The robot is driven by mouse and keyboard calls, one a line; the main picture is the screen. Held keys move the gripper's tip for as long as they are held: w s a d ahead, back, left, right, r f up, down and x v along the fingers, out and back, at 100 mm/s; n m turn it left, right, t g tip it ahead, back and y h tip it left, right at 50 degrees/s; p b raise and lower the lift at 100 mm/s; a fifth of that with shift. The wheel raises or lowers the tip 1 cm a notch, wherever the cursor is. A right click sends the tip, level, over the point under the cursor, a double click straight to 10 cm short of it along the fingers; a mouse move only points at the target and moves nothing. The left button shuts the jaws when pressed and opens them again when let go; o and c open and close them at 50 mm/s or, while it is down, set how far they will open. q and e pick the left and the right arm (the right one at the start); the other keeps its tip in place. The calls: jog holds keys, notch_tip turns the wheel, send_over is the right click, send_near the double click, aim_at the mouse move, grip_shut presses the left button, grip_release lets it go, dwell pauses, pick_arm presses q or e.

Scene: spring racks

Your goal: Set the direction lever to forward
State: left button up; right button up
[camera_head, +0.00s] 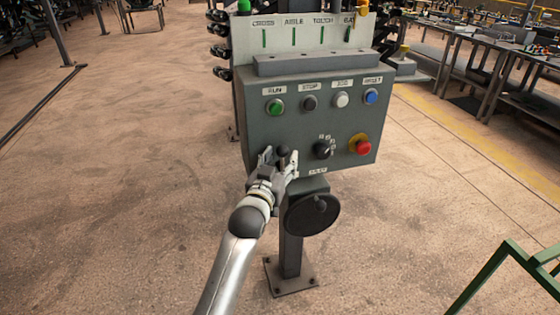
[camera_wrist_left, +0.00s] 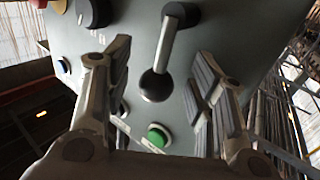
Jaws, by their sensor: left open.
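The direction lever (camera_head: 284,152) is on the lower left of the grey control box's front panel. My left gripper (camera_head: 279,158) is open at the lever. Its two fingers (camera_wrist_left: 162,72) stand on either side of the rod, with visible gaps to both. In the head view, the gripper hides most of the rod and its pivot. My right gripper is not in view.
Above the lever are a green button (camera_head: 275,107) and several others. A black selector knob (camera_head: 323,149) and a red mushroom button (camera_head: 360,145) sit to its right. A black handwheel (camera_head: 313,213) is below on the post. Open floor lies to the left.

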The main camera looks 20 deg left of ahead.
pick_arm(q)
jog(key=shift+c, duration=0.2)
grip_shut()
jog(key=shift+d+r+p, duration=0.1)
jog(key=shift+r+p, duration=0.1)
jog(key=shift+p, duration=0.45)
jog(key=m+g+p, duration=0.1)
jog(key=p, duration=0.2)
jog(key=w+d+m+g+p, duration=0.1)
jog(key=m+p, duration=0.1)
jog(key=p, duration=0.2)
jog(key=d+m+g+y+p, duration=0.1)
jog(key=m+p, duration=0.1)
jog(key=p, duration=0.1)
jog(key=shift+w+d+f+g, duration=0.15)
jog(key=shift+w+f+g, duration=0.1)
jog(key=shift+w+g, duration=0.15)
jog(key=shift+s, duration=0.1)
jog(key=shift+o, duration=0.2)
grip_release()
